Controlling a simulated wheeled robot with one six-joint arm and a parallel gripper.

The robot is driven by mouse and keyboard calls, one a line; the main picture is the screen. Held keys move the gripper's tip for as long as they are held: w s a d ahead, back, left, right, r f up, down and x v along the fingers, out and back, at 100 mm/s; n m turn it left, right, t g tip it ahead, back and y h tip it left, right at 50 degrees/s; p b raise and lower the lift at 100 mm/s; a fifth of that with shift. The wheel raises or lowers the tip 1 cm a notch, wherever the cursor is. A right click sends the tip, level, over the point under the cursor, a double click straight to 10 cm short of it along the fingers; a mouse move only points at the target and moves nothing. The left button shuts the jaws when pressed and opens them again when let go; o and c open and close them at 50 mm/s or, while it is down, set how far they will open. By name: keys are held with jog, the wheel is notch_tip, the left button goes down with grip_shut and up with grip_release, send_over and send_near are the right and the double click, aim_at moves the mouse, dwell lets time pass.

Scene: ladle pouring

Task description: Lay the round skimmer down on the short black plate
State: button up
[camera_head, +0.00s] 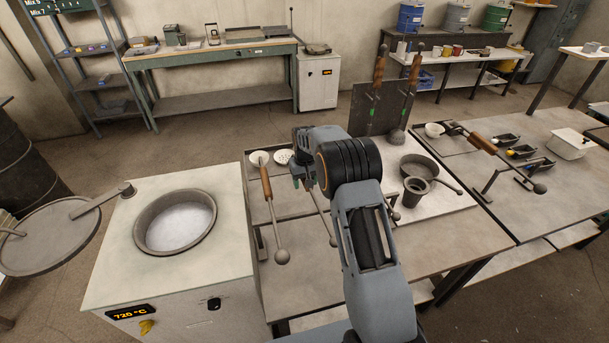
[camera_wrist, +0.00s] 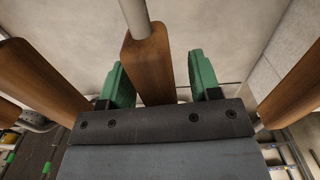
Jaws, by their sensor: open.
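The round skimmer, a pale disc with holes (camera_head: 284,157), shows on the middle table just left of my gripper (camera_head: 300,181). Its handle is mostly hidden behind my gripper and wrist in the head view; a rod with a ball end comes out below. In the wrist view, my open green fingers (camera_wrist: 158,82) stand on either side of a wooden handle (camera_wrist: 147,65), with a gap visible on the right. I cannot tell for sure which flat dark surface is the short black plate; one dark plate (camera_head: 460,138) lies on the right table.
A ladle with a wooden handle (camera_head: 266,181) lies close left of my gripper. A dark upright board (camera_head: 372,108) with two upright tools stands behind. A pan (camera_head: 420,168) and a dark cup (camera_head: 414,190) sit right. The furnace (camera_head: 176,219) is left.

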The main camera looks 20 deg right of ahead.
notch_tip(320, 180, up, 21)
jog(key=p, duration=0.5)
jog(key=shift+p, duration=0.3)
dwell(0.4)
jog(key=s+a+t+b, duration=0.1)
jog(key=s+t, duration=0.3)
jog(key=s, duration=2.7)
jog(key=shift+s+a+r+m+b, duration=0.25)
jog(key=shift+s+r+m+b, duration=0.1)
jog(key=shift+m+b, duration=0.05)
jog(key=shift+s+a+r+t, duration=0.15)
jog(key=shift+r+t, duration=0.25)
jog(key=shift+r, duration=0.2)
jog(key=shift+c, duration=0.4)
